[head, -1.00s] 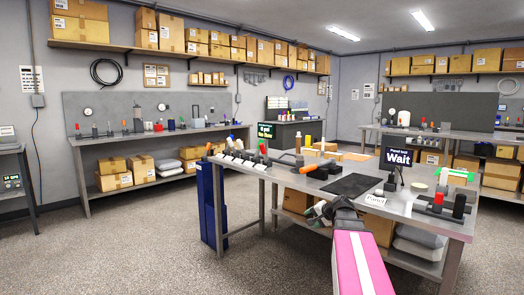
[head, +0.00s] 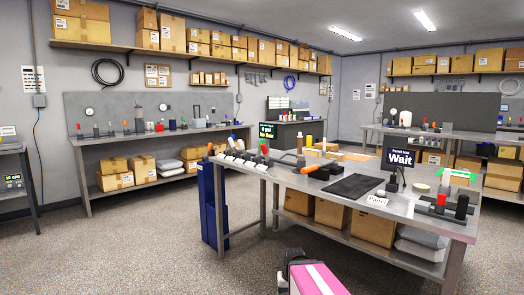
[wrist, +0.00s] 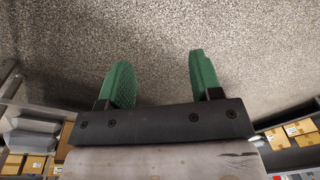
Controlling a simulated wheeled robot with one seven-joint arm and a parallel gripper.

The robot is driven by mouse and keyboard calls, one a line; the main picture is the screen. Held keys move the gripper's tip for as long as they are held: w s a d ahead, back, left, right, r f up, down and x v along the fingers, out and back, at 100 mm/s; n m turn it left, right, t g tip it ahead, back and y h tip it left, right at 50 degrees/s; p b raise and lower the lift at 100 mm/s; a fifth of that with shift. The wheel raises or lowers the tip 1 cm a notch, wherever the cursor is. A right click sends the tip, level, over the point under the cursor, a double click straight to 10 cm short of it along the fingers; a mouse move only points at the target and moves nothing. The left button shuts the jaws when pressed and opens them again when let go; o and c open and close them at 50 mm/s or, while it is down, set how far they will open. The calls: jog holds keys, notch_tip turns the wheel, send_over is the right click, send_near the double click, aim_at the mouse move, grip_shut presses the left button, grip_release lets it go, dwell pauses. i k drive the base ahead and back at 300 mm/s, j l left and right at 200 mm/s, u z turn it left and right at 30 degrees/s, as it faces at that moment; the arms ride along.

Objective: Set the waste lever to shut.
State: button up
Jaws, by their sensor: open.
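A lever with an orange-red end (head: 308,169) lies on the steel workbench (head: 385,213), beside black blocks and a pipe fitting. I cannot read any label that marks it as the waste lever, nor tell its setting. My gripper shows in the wrist view (wrist: 157,78) with its two green fingers apart and nothing between them, over speckled floor. In the head view only my pink arm and a dark part of the wrist show at the bottom edge, in front of the bench and below its top; the fingers are hidden there.
A black mat (head: 352,187), a "Wait" sign (head: 401,158) and a black holder with red and black pieces (head: 441,206) are on the bench top. Floor on the left is clear.

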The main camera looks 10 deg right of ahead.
aim_at(264, 149)
jog(key=i+j+u, duration=0.15)
jog(key=i+u, duration=0.15)
jog(key=i, duration=0.25)
jog(key=i+u, duration=0.3)
jog(key=i, duration=0.25)
